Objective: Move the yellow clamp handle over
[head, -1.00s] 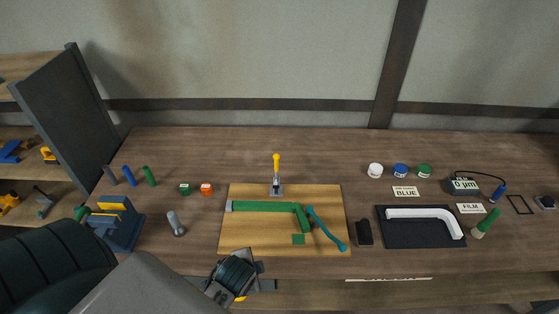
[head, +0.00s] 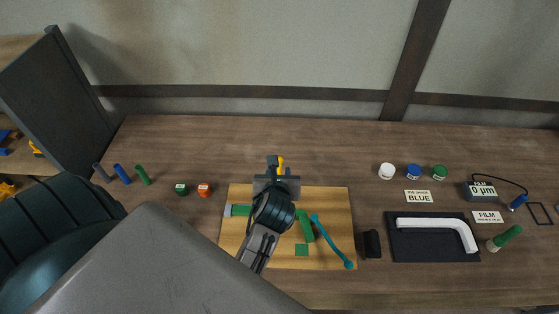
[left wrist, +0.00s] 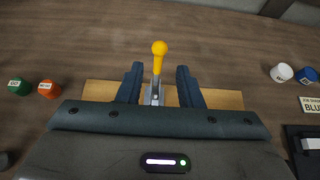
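The yellow clamp handle (head: 280,162) stands roughly upright at the back edge of the wooden board (head: 336,205), partly hidden by my left gripper (head: 278,173) in the head view. In the left wrist view the yellow clamp handle (left wrist: 159,50) has a round knob above a grey metal clamp (left wrist: 154,94). It lies between the two spread fingers of my left gripper (left wrist: 158,78), with a gap on each side. The left gripper is open and holds nothing. A green frame part (head: 305,225) lies on the board, partly covered by my left arm. My right gripper is not in view.
A black block (head: 371,244) and a black tray (head: 408,243) with a white bent tube (head: 440,224) are to the right. Small green (head: 181,189) and orange (head: 204,190) pots stand left. The bench behind the clamp is clear.

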